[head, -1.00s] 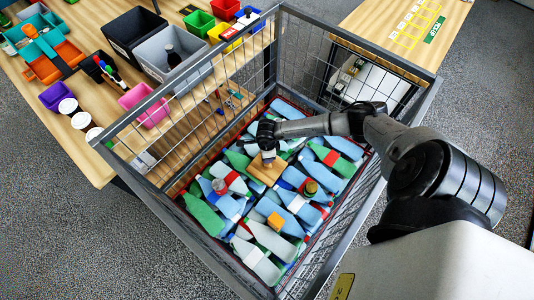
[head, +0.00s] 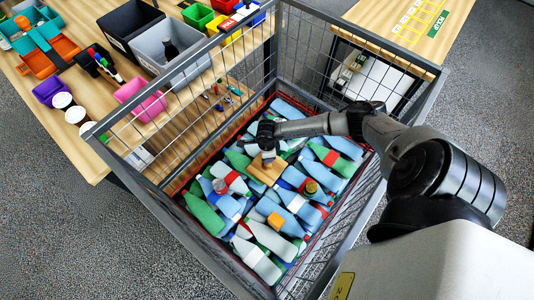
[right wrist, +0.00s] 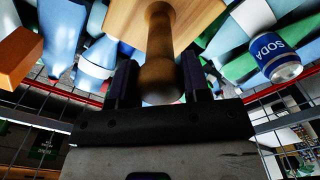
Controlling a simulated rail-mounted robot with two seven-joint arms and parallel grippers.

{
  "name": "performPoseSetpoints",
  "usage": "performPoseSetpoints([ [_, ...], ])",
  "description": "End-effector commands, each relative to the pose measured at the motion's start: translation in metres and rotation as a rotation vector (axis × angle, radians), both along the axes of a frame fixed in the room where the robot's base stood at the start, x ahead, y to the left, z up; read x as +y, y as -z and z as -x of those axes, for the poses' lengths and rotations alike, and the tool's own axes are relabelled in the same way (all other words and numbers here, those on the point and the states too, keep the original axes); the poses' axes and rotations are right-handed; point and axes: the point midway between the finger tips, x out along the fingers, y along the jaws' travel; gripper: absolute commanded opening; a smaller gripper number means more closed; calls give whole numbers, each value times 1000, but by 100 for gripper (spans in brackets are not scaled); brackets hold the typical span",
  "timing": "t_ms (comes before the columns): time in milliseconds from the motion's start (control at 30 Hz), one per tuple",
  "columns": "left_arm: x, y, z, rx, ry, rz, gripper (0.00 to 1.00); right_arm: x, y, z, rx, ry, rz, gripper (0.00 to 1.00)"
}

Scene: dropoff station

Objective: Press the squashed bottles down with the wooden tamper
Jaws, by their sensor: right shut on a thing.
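Squashed bottles (head: 268,238) in blue, green and white fill the bottom of a wire cage in several overlapping rows. The wooden tamper (head: 264,174) has a square plate and a round handle. Its plate lies at the bottles near the middle of the cage; the exact contact is hidden. My right gripper (head: 267,148) is shut on the tamper's handle above the plate. In the right wrist view the handle (right wrist: 160,50) stands between the fingers of the gripper (right wrist: 160,85), with the plate (right wrist: 205,14) beyond. My left gripper is not in view.
An orange block (head: 275,220) and a soda can (right wrist: 285,68) lie among the bottles. A wooden table (head: 85,160) with bins stands at the left, another table (head: 375,22) at the back right.

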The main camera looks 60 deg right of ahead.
Motion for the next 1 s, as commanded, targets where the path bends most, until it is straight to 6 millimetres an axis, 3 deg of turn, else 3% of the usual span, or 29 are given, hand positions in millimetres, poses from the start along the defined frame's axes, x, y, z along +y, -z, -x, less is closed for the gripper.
performPoseSetpoints([
  [633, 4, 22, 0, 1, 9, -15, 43, -1, 26, 0, 2, 0, 1, 6],
  [1000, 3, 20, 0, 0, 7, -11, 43, 0, 24, 0, 0, 0, 1, 6],
])
